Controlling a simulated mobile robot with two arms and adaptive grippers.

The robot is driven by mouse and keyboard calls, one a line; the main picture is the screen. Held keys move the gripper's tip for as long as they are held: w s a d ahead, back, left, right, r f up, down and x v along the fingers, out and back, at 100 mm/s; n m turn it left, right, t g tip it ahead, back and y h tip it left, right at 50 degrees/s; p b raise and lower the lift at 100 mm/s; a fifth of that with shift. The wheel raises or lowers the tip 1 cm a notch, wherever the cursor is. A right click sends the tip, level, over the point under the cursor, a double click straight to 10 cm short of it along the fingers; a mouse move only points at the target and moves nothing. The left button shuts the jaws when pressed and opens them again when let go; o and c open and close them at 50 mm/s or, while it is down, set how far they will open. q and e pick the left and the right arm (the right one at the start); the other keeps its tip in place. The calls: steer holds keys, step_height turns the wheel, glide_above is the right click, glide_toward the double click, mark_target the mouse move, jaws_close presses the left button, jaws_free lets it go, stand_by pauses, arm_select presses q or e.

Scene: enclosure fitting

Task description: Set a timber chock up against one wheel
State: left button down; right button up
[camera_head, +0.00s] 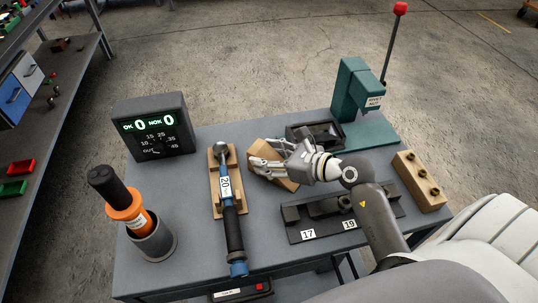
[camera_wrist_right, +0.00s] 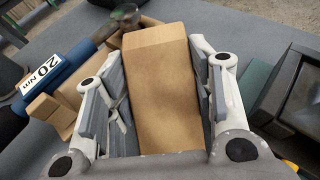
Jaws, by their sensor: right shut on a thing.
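A plain light-brown timber block (camera_head: 263,153), which looks like the chock, is between the fingers of my right gripper (camera_head: 270,164) at the middle of the bench. In the right wrist view the block (camera_wrist_right: 156,80) lies lengthwise between the two finger pads of the right gripper (camera_wrist_right: 155,75), which is shut on it. I cannot tell whether the block touches the bench top. No wheel that I can make out shows in either view. My left gripper is not in view.
On the grey bench (camera_head: 185,220), a blue torque wrench (camera_head: 232,215) lies on a wooden cradle left of the block. A teal press (camera_head: 355,100), a dark tray (camera_head: 313,130) and a wooden socket block (camera_head: 420,182) stand right. A counter box (camera_head: 152,125) and tool cup (camera_head: 152,243) stand left.

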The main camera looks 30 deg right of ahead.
steer(key=shift+f, duration=0.15)
steer(key=o, duration=1.2)
steer(key=shift+c, duration=0.2)
